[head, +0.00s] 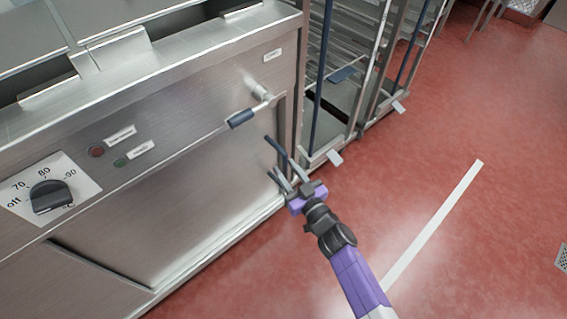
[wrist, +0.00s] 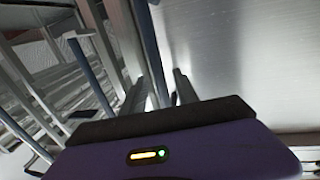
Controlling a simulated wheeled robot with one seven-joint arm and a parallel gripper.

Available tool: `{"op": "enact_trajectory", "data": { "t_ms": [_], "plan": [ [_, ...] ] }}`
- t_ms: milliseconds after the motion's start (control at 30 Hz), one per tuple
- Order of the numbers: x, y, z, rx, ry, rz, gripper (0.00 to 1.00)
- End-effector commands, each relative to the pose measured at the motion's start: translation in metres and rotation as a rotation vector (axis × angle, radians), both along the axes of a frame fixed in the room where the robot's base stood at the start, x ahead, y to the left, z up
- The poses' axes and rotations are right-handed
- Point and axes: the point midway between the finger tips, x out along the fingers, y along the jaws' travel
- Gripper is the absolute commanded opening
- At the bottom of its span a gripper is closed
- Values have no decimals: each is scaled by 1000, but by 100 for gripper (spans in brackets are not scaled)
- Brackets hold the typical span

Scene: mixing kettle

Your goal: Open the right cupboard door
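The right cupboard door (head: 205,195) is a flat steel panel low on the kettle front. It looks closed. It fills the right of the wrist view (wrist: 240,65). A dark blue bar, seemingly its handle (head: 275,149), stands near its right edge. It also shows in the wrist view (wrist: 150,45), beside the panel. My gripper (head: 286,163) is at this bar with its fingers apart. The bar appears to run between the fingers in the wrist view (wrist: 163,85). I cannot tell whether either finger touches it.
A drain valve with a blue lever (head: 241,119) juts out above the door. A control knob (head: 50,196) is at the left. A wheeled rack (head: 345,75) stands close on the right. The red floor (head: 490,220) in front is clear, with a white stripe.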

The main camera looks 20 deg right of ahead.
Motion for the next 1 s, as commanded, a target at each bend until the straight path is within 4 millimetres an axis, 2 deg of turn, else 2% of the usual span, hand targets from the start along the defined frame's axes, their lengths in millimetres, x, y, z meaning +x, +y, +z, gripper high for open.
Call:
{"op": "enact_trajectory", "data": {
  "t_ms": [100,233,600,633,800,1000],
  "plan": [
    [18,2,-3,-1,-2,0,36],
    [31,4,-2,0,-1,0,36],
    [38,5,0,1,1,-1,36],
    [38,5,0,1,1,-1,34],
    [38,5,0,1,1,-1,1],
    [38,4,-1,1,1,-1,0]
  ]
}}
